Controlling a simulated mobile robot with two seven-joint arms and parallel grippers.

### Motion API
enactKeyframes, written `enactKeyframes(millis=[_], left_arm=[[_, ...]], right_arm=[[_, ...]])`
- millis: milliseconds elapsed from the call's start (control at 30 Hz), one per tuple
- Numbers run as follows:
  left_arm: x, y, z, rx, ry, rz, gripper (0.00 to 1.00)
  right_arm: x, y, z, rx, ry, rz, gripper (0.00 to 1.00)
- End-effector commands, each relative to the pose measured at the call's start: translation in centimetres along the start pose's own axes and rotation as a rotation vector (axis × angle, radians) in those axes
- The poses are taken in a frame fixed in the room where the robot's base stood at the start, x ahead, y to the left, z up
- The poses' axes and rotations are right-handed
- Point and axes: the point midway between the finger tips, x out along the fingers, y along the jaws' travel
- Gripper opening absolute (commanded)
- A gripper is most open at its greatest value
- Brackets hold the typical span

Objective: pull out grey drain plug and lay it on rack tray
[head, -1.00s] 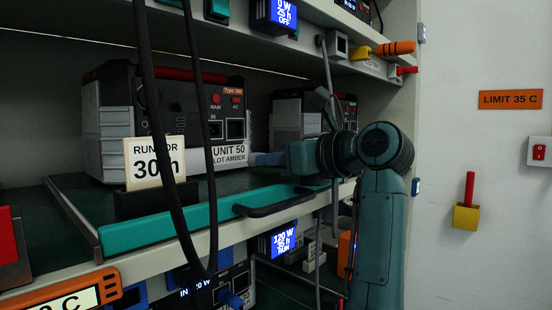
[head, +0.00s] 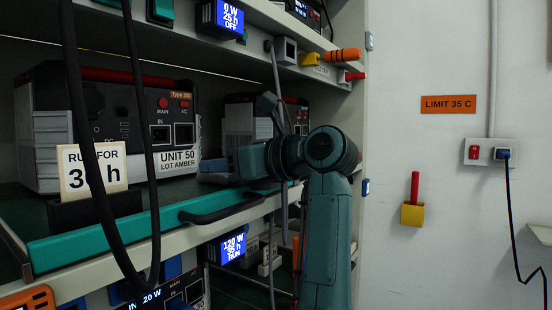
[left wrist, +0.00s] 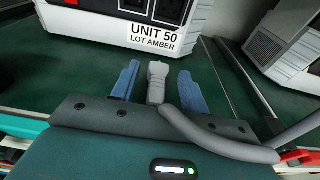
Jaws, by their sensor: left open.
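The grey plug (left wrist: 157,84) lies between the fingers of my left gripper (left wrist: 159,69) in the left wrist view, with visible gaps on both sides. Its head points toward UNIT 50 (left wrist: 165,32) and is apart from it. Its grey cable bends right over the gripper's body. My left gripper (head: 208,168) is open, low over the rack tray (left wrist: 105,68) in front of the unit. I cannot tell whether the plug touches the tray. In the head view the fingers are small and the plug is hidden. My right gripper is not in view.
A second unit (head: 250,115) stands behind my arm on the same shelf. A sign card (head: 92,170) stands at the tray's front left. Dark cables (head: 75,120) hang before the shelf. A grey cord (head: 277,70) hangs beside my wrist. Bare green tray lies around the gripper.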

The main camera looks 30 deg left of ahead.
Motion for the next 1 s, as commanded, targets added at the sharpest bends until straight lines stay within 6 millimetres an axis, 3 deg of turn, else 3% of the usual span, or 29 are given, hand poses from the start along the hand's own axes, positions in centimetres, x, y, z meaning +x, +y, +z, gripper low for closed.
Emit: enactKeyframes(millis=[33, 200, 500, 700, 1000], left_arm=[[-1.7, -0.1, -0.1, 0.0, 0.0, -0.01, 0.45], [-6.0, 0.0, 0.1, -0.001, -0.005, -0.005, 0.45], [-11.6, 0.0, 0.1, -0.001, -0.003, -0.004, 0.45], [-12.9, 0.0, 0.0, 0.0, -0.002, -0.003, 0.45], [-13.0, 0.0, 0.0, -0.001, -0.001, -0.004, 0.45]], right_arm=[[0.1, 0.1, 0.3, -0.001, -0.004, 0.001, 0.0], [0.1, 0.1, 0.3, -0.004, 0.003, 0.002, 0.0], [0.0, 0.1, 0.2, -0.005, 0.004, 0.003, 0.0], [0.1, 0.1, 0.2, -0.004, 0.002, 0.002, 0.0], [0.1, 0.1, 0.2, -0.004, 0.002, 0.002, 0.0]])
